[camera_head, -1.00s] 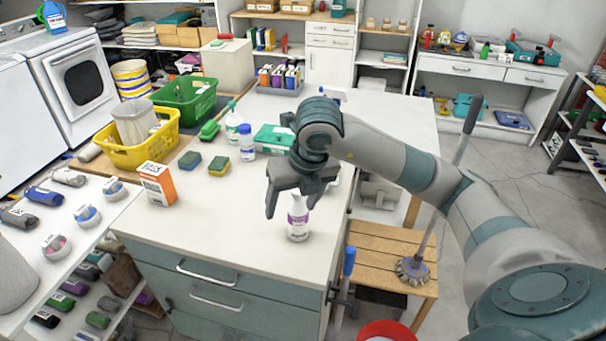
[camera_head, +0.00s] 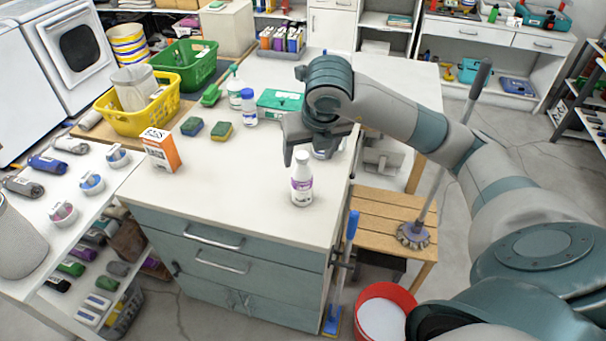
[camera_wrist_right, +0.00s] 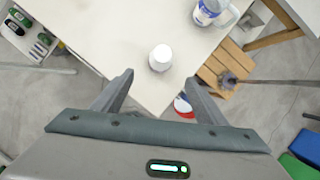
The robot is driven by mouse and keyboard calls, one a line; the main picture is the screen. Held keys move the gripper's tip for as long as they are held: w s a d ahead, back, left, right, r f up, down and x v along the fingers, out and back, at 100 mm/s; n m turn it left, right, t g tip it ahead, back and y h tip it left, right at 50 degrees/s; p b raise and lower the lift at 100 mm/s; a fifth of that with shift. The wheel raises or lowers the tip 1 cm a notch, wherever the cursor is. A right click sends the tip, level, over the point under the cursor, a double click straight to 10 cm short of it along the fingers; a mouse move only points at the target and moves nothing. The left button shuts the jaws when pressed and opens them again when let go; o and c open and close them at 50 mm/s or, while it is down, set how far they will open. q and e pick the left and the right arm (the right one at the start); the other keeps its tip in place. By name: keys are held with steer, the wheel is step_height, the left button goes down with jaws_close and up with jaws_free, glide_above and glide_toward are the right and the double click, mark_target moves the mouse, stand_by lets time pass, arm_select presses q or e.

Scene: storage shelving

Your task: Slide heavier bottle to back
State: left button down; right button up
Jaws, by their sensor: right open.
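A white bottle with a purple label (camera_head: 302,182) stands upright near the front right of the white worktop (camera_head: 240,190). In the right wrist view its white cap (camera_wrist_right: 160,57) shows from above, just beyond the fingertips and between their lines. My right gripper (camera_head: 318,150) is open and empty, just behind and above the bottle in the head view; its spread fingers show in the wrist view (camera_wrist_right: 159,80). My left gripper is out of view.
A blue-capped bottle (camera_head: 249,108), a spray bottle (camera_head: 234,92), a green box (camera_head: 279,104), sponges (camera_head: 221,131) and an orange-white carton (camera_head: 161,150) stand on the worktop. A yellow basket (camera_head: 138,122) is at left. The worktop's front middle is clear. A red bucket (camera_head: 385,292) is below.

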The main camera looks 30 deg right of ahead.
mark_target(302, 180)
steer(key=p+x, duration=0.4)
steer(key=x, duration=1.1)
steer(key=shift+w+f, duration=0.1)
steer(key=shift+f, duration=0.15)
